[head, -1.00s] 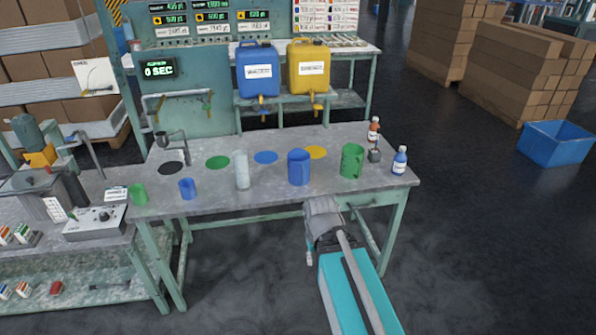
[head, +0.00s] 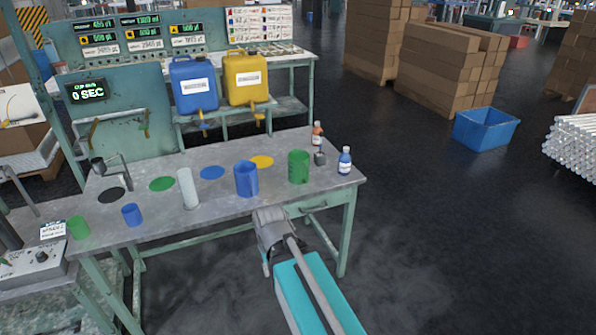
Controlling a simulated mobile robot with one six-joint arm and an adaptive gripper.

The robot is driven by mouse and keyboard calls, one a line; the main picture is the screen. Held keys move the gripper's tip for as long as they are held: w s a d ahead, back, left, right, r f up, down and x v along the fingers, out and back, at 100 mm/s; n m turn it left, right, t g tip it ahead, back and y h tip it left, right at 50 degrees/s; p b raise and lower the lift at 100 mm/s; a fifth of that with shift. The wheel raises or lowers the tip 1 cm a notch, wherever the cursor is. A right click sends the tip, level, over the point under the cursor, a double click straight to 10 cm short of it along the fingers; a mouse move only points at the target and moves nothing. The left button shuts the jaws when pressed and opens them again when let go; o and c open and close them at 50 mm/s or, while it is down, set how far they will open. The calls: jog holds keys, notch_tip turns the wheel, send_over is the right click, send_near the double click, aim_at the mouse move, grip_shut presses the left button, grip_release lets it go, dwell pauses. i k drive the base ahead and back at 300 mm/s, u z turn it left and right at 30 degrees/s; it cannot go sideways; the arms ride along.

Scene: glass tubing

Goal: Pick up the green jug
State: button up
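The green jug (head: 299,167) stands upright on the workbench near its right end. It has a handle in the earlier view; here the handle is hard to make out. A smaller green cup (head: 78,228) stands at the bench's left end. My gripper (head: 266,262) is mostly hidden by my grey arm, low in front of the bench's front edge. It is apart from the jug, nearer the camera and lower left in the picture. I cannot see its fingers well enough to tell their opening.
A blue jug (head: 246,179) stands left of the green jug. A blue-labelled bottle (head: 345,161), a small dark item (head: 320,158) and a brown bottle (head: 317,134) stand to its right. A white cylinder (head: 188,188) is farther left. The floor right of the bench (head: 350,178) is clear.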

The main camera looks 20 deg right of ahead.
aim_at(300, 170)
jog(key=z, duration=0.45)
jog(key=i, duration=1.3)
jog(key=u, duration=0.4)
